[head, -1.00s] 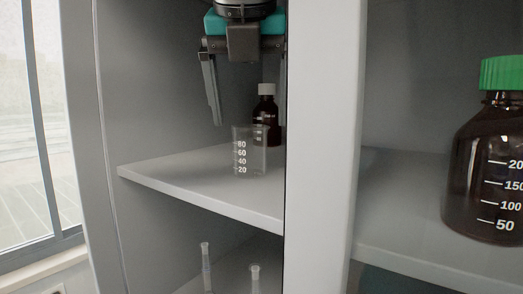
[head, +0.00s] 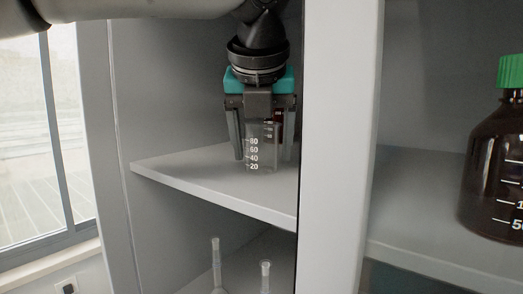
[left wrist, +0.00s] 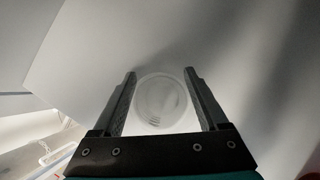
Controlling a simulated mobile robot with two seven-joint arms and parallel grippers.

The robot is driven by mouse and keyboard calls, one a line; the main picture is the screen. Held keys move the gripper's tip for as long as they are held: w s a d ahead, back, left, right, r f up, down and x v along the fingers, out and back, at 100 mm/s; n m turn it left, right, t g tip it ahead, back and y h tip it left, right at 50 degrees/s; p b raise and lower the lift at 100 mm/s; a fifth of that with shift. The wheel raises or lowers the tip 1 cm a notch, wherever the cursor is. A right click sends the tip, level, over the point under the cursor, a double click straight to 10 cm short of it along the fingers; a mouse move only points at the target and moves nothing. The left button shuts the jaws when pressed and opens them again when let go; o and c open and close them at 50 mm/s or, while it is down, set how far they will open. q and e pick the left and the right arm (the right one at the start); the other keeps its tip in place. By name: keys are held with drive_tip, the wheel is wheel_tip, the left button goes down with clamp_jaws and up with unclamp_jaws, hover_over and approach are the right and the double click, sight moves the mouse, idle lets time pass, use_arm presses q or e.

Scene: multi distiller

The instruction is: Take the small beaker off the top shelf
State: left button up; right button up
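The small clear beaker (head: 258,155) with white graduation marks stands upright on the top shelf (head: 185,169) of the left cabinet section. My left gripper (head: 262,152) points down over it, its fingers spread on either side of the beaker. In the left wrist view the beaker (left wrist: 161,101) shows as a round rim between the two fingers, with a gap on both sides. The left gripper is open there (left wrist: 163,82). My right gripper is not in view.
A white upright panel (head: 340,150) is close on the right. A large brown bottle with a green cap (head: 500,165) stands beyond it. Narrow glassware (head: 216,262) stands on the shelf below.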

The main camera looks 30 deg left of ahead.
use_arm(q)
drive_tip(key=c, duration=1.1)
drive_tip(key=shift+r, duration=0.1)
